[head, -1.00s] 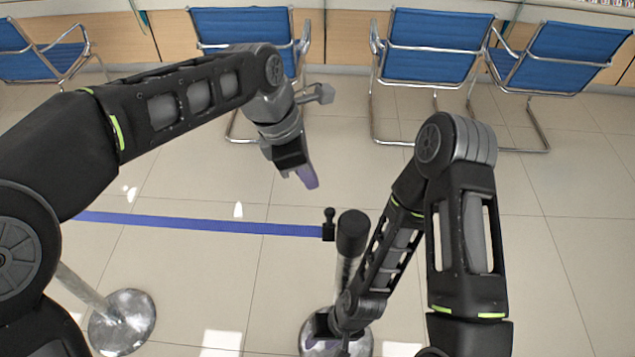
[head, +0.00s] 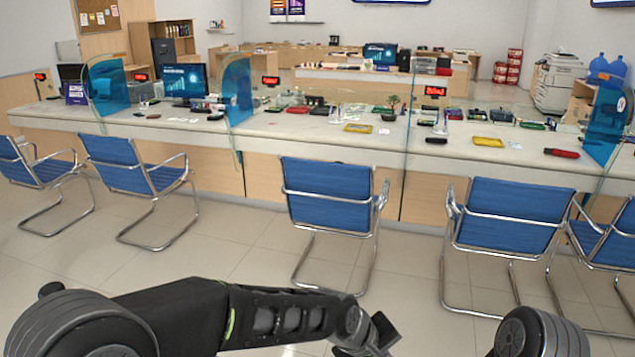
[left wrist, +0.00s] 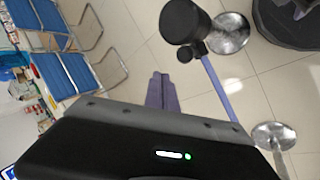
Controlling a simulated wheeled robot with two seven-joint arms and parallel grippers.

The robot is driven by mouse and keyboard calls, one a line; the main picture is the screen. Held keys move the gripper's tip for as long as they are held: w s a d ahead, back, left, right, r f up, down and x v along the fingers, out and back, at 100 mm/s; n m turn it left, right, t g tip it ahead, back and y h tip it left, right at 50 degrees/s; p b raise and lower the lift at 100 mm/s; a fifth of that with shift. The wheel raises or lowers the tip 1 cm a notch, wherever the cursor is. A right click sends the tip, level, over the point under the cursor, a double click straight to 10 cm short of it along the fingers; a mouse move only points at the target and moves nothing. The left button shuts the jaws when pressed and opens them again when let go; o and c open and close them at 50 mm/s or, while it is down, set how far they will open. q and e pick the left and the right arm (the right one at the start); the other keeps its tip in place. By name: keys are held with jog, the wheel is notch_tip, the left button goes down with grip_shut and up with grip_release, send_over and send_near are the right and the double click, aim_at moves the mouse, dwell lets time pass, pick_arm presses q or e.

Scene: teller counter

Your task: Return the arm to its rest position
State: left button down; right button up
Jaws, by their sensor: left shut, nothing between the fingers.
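My left arm reaches in from the lower left of the head view, low in front of the chairs. Its hand is at the bottom edge there, and the fingertips cannot be made out. In the left wrist view my left gripper (left wrist: 162,92) has its two purple-grey fingers together with nothing between them, over bare tiled floor. Of my right arm only a rounded joint shows at the lower right of the head view. My right gripper is outside both views.
A long teller counter (head: 270,132) crosses the head view, with blue chairs (head: 330,192) in front. A barrier post (left wrist: 185,20) with a blue belt (left wrist: 215,88) stands close to my left gripper in the left wrist view. Bare tiled floor lies between my arms and the chairs.

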pick_arm(q)
jog(key=s+a+f+m, duration=0.1)
jog(key=a+f+m, duration=0.15)
jog(key=f, duration=0.45)
jog(key=s+a+f+m, duration=0.15)
jog(key=a+f, duration=0.25)
jog(key=f, duration=0.4)
jog(key=s+a+f+g+b, duration=0.1)
jog(key=s+a+f+b, duration=0.1)
jog(key=s+a+f, duration=0.5)
jog(key=s+a+f+n+g+y+b, duration=0.1)
jog(key=s+a+f, duration=0.6)
jog(key=s+f, duration=0.5)
jog(key=shift+s+a+f+g+b, duration=0.25)
jog(key=shift+s+a+g+b, duration=0.1)
jog(key=shift+s+g, duration=0.1)
